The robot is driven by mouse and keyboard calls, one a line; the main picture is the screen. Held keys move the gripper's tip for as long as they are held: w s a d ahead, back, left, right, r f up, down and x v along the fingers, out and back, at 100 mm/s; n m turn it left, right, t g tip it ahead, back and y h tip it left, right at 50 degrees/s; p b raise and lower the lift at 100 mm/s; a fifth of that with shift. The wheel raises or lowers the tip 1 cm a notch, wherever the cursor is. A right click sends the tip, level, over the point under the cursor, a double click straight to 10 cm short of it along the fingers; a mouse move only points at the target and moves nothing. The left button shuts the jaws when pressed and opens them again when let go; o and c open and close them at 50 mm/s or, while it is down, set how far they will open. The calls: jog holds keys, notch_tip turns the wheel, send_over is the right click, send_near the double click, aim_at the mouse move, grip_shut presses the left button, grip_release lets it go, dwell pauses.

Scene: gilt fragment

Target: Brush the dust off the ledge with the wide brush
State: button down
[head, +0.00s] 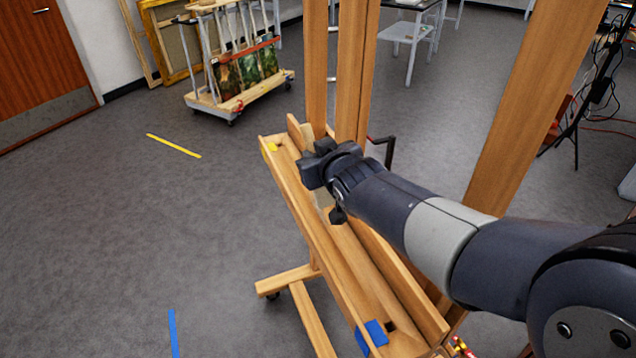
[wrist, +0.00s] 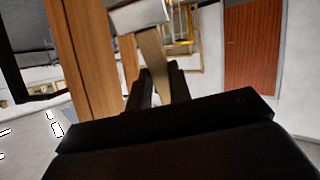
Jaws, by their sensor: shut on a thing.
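The ledge (head: 349,250) is a long wooden trough on the easel, running from upper left to lower right in the head view. My gripper (head: 312,166) is over the ledge's far half, and it also shows in the wrist view (wrist: 161,72). It is shut on the wide brush, whose wooden handle (wrist: 152,70) passes between the dark fingers. The brush's metal ferrule (wrist: 138,15) is at the top of the wrist view; its bristles are out of that frame. In the head view my gripper hides most of the brush. I cannot make out dust on the ledge.
Easel uprights (head: 358,70) rise behind the ledge, and a slanted wooden post (head: 530,100) stands at right. Blue tape (head: 372,338) marks the ledge's near end. A black crank handle (head: 388,148) sticks out behind. A cart (head: 240,100) holds paintings. Floor at left is clear.

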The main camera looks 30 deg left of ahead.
aim_at(328, 194)
jog(key=b, duration=0.1)
jog(key=d+b, duration=0.1)
jog(key=shift+f+t+y+b, duration=0.3)
jog(key=shift+b, duration=0.05)
jog(key=shift+s+d+t+y+b, duration=1)
jog(key=shift+d+y+b, duration=0.8)
jog(key=shift+b, duration=1.2)
notch_tip(328, 194, down, 8)
jog(key=b, duration=0.7)
jog(key=shift+d+n, duration=0.2)
jog(key=shift+n, duration=0.1)
jog(key=shift+s+f+b, duration=0.1)
jog(key=shift+f+b, duration=0.3)
